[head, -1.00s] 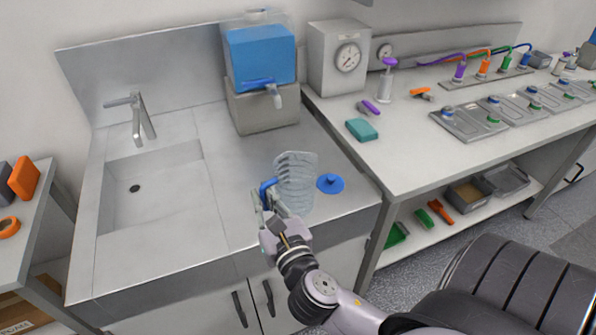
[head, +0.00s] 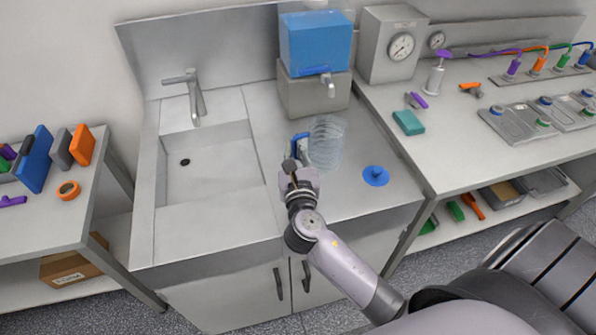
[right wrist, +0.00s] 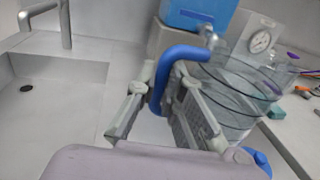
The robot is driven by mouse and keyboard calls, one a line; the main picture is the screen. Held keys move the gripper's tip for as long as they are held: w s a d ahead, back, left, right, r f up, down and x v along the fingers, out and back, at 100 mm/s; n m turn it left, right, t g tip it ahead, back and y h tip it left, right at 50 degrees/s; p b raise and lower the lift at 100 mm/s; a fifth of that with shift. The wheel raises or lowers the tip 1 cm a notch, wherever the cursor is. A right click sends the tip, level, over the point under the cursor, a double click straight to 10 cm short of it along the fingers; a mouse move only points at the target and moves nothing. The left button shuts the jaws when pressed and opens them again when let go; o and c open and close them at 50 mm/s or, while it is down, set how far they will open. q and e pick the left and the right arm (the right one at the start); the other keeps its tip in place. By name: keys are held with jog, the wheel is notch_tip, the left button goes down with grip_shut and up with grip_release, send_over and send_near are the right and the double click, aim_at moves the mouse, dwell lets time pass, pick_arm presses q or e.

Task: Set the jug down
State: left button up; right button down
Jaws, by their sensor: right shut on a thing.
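The clear ribbed jug (head: 327,142) with a blue handle is over the steel counter, right of the sink and in front of the blue water tank. My right gripper (head: 297,162) is shut on the jug's blue handle. In the right wrist view the fingers (right wrist: 165,105) stand on either side of the blue handle (right wrist: 176,70), and the clear jug (right wrist: 235,95) is beyond them, tilted in that picture. I cannot tell whether the jug's base touches the counter. The blue lid (head: 375,176) lies on the counter to the right of the jug. My left gripper is not in view.
The blue tank (head: 316,42) with a tap stands on a grey block behind the jug. The sink (head: 210,165) is to the left. Bare steel counter (head: 340,195) lies in front of the jug. A bench with a teal sponge (head: 408,122) is at the right.

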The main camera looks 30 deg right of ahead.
notch_tip(320, 180, down, 4)
jog(key=shift+r, duration=0.1)
jog(key=shift+f+b, duration=0.8)
jog(key=shift+f, duration=1.75)
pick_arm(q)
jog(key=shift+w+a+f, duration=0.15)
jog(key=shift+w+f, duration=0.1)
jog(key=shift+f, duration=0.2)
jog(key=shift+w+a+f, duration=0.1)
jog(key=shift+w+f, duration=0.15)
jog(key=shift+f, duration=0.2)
pick_arm(e)
jog(key=shift+f, duration=0.15)
jog(key=c, duration=1.7)
grip_release()
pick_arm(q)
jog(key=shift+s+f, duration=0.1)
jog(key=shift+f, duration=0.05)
